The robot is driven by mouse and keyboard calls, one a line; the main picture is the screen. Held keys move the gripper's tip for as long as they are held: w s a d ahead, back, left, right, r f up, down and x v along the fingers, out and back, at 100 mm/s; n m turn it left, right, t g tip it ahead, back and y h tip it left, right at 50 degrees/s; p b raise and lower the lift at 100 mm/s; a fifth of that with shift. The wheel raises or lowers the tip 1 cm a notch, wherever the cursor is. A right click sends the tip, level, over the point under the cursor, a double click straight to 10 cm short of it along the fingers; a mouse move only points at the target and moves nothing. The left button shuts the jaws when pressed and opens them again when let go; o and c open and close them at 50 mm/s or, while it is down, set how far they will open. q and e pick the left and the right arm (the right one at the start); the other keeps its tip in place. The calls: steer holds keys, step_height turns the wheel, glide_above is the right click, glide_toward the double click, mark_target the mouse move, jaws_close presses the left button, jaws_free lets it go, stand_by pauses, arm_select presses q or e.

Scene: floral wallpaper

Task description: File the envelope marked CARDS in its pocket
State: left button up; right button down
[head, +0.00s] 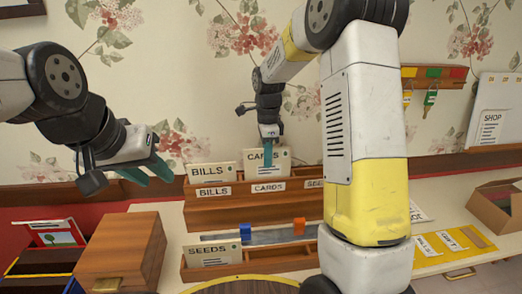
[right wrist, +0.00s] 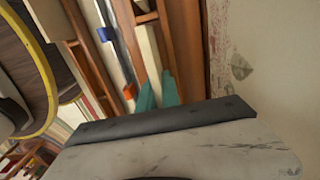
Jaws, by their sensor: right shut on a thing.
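The cream envelope marked CARDS (head: 267,168) stands upright in the left-middle part of the wooden rack (head: 240,211), behind the label CARDS (head: 268,187). Its lower part is hidden by the rack's front. My right gripper (head: 267,148) is above the rack, shut on the envelope's top edge; its teal fingers also show in the right wrist view (right wrist: 157,94). I cannot tell whether the envelope touches the pocket bottom. My left gripper (head: 155,180) is open and empty, left of the rack.
An envelope marked BILLS (head: 212,174) stands in the left pocket. The SEEDS pocket is partly hidden by my right arm. An envelope marked SEEDS (head: 214,255) is in a lower tray in front. A wooden box (head: 120,250) stands at left, an open carton (head: 497,205) at right.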

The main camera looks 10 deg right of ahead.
steer(key=shift+f, duration=1.25)
steer(key=c, duration=1.5)
jaws_free()
step_height(320, 180, up, 7)
steer(key=shift+r, duration=0.4)
